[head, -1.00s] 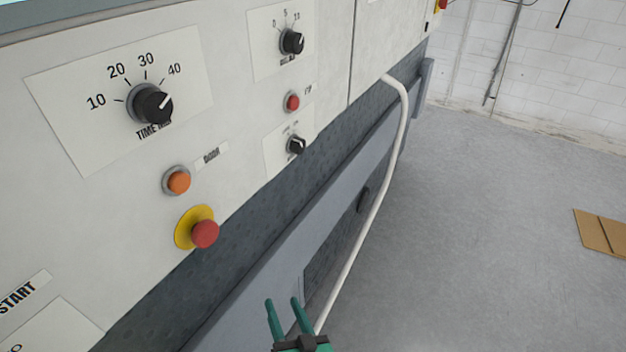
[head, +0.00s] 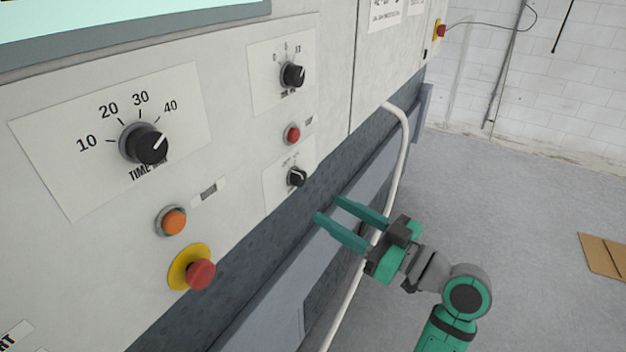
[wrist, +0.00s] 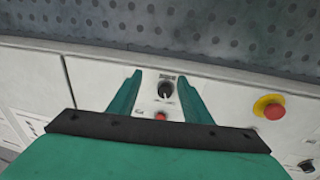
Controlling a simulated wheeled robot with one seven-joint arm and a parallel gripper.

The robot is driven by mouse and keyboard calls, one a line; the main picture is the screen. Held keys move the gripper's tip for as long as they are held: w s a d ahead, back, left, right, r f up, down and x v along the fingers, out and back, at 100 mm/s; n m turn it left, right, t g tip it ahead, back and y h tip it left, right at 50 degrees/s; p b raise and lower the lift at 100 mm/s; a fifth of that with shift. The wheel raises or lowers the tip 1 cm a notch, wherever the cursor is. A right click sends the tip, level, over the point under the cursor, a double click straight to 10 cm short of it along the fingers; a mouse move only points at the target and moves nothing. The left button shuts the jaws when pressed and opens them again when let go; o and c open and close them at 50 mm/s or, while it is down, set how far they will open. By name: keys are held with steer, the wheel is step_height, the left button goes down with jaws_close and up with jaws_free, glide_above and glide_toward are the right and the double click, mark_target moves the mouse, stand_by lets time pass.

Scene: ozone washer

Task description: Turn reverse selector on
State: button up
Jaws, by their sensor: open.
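A small black selector knob (head: 297,177) sits on a white label plate low on the panel, under a red button (head: 293,134). Its print is too small to read, so I cannot confirm it is the reverse selector. My gripper (head: 330,208) is open and empty, with its green fingers pointing at the panel, to the lower right of this knob and apart from it. In the wrist view the same knob (wrist: 165,90) shows between the two fingers of my gripper (wrist: 160,78), with the red button (wrist: 160,116) below it.
A larger time knob (head: 145,145), an orange button (head: 173,221) and a red emergency stop (head: 200,274) on yellow lie left. Another dial (head: 293,75) is above the red button. A white pipe (head: 400,155) runs behind my gripper. Open floor lies right.

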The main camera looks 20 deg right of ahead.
mark_target(302, 179)
steer(key=s+d+r+n+g+y, duration=0.1)
steer(key=s+d+r+n+g, duration=0.1)
steer(key=s+r+n, duration=0.3)
steer(key=shift+m, duration=0.5)
steer(key=x, duration=0.3)
steer(key=r+x, duration=0.1)
steer(key=x, duration=0.5)
steer(key=shift+w+r, duration=0.15)
steer(key=shift+w, duration=0.15)
steer(key=shift+w+a, duration=0.1)
steer(key=shift+w, duration=0.35)
steer(key=shift+w+a, duration=0.35)
steer(key=shift+a, duration=0.1)
steer(key=shift+c, duration=0.7)
